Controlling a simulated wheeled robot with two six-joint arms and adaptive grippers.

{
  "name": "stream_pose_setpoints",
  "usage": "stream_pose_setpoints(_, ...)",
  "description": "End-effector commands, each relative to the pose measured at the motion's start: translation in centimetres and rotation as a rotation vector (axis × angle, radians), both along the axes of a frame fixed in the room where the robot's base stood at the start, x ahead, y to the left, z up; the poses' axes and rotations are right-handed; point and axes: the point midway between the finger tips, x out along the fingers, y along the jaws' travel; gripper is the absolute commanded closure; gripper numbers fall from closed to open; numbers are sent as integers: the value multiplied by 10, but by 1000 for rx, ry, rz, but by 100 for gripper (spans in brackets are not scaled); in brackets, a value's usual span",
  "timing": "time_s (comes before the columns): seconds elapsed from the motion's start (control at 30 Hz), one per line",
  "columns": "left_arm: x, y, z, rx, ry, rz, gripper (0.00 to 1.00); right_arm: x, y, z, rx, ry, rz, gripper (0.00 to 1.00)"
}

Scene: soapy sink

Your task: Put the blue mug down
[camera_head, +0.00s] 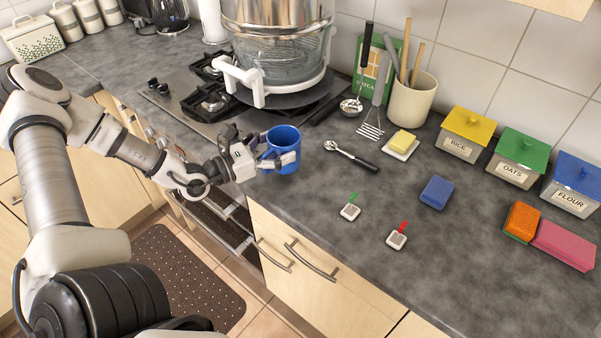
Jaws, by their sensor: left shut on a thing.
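The blue mug (287,146) is upright at the front edge of the grey counter, beside the stove. My left gripper (270,157) comes in from the left and is shut on the blue mug, with one finger across its near side. Whether the mug's base touches the counter or is slightly above it, I cannot tell. My right gripper is not in view.
A large pot (280,60) stands behind.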

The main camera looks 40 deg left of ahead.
Motion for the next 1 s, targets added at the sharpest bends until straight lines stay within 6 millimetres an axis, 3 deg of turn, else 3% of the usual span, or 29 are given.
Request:
stream_pose_setpoints(0.13, 17, -22, -8, 6, 2, -8, 69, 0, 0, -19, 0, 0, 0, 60)
stream_pose_setpoints(0.37, 32, -38, -5, 1, 1, -2, 69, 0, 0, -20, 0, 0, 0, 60)
stream_pose_setpoints(0.6, 32, -38, -37, 0, 1, 0, 69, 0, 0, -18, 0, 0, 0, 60)
stream_pose_setpoints(0.93, 32, -38, -42, -2, -2, 1, 69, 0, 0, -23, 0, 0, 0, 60)
stream_pose_setpoints(0.97, 32, -38, -42, -2, -1, 1, 16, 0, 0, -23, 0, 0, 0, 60)
stream_pose_setpoints(1.0, 32, -38, -41, -2, -1, 1, 2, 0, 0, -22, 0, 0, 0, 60)
